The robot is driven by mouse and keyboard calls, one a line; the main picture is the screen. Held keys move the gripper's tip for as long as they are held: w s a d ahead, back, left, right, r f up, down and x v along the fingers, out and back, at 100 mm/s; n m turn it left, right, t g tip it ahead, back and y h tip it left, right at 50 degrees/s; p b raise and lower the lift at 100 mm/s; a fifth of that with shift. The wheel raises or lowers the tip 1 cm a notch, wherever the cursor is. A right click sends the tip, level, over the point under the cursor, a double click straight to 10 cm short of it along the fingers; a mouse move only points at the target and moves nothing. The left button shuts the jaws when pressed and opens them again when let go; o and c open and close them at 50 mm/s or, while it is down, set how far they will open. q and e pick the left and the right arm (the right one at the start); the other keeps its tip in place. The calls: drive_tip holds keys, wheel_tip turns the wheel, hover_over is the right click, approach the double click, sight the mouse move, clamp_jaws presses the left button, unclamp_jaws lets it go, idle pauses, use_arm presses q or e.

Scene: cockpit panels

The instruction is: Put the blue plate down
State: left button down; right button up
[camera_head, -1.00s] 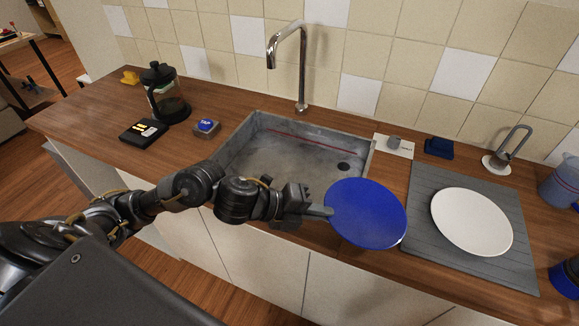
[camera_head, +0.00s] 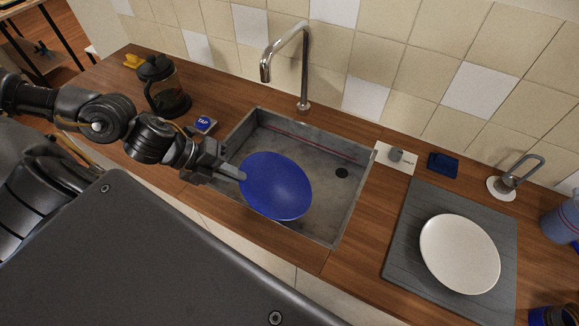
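The blue plate (camera_head: 276,187) is held by its left edge in my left gripper (camera_head: 236,175). The gripper's fingers are shut on the rim. The plate shows over the grey sink basin (camera_head: 335,205), covering part of its front left side. I cannot tell how high it is above the basin floor. My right gripper is not in view.
A chrome faucet (camera_head: 304,70) rises behind the sink. To the right, a white plate (camera_head: 460,254) lies on a grey ribbed mat (camera_head: 405,240). A French press (camera_head: 163,88) and a small box with a blue top (camera_head: 204,124) stand at the left. A dark blue sponge-like block (camera_head: 443,165) lies behind the mat.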

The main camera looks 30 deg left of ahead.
sight(280, 169)
use_arm(q)
drive_tip(key=w+d+f+b, duration=0.1)
drive_tip(key=w+b, duration=0.1)
drive_tip(key=b, duration=0.2)
drive_tip(key=w+d+f+b, duration=0.1)
drive_tip(key=w+f+b, duration=0.1)
drive_tip(key=b, duration=0.3)
drive_tip(key=w+d+f+b, duration=0.1)
drive_tip(key=w+b, duration=0.3)
drive_tip(key=shift+w+d+f, duration=0.1)
drive_tip(key=shift+w+f, duration=0.15)
drive_tip(key=shift+f, duration=0.15)
drive_tip(key=w+f, duration=0.1)
drive_tip(key=f, duration=0.1)
drive_tip(key=w+d+f, duration=0.1)
drive_tip(key=w, duration=0.1)
drive_tip(key=shift+w+f+p, duration=0.25)
drive_tip(key=shift+f+p, duration=0.1)
drive_tip(key=shift+p, duration=0.05)
drive_tip(key=shift+w+d+f, duration=0.15)
drive_tip(key=shift+w+f, duration=0.1)
drive_tip(key=shift+f, duration=0.1)
drive_tip(key=f, duration=0.4)
drive_tip(key=shift+w+d, duration=0.1)
drive_tip(key=shift+w, duration=0.2)
drive_tip(key=c, duration=1.6)
unclamp_jaws()
drive_tip(key=shift+r, duration=0.15)
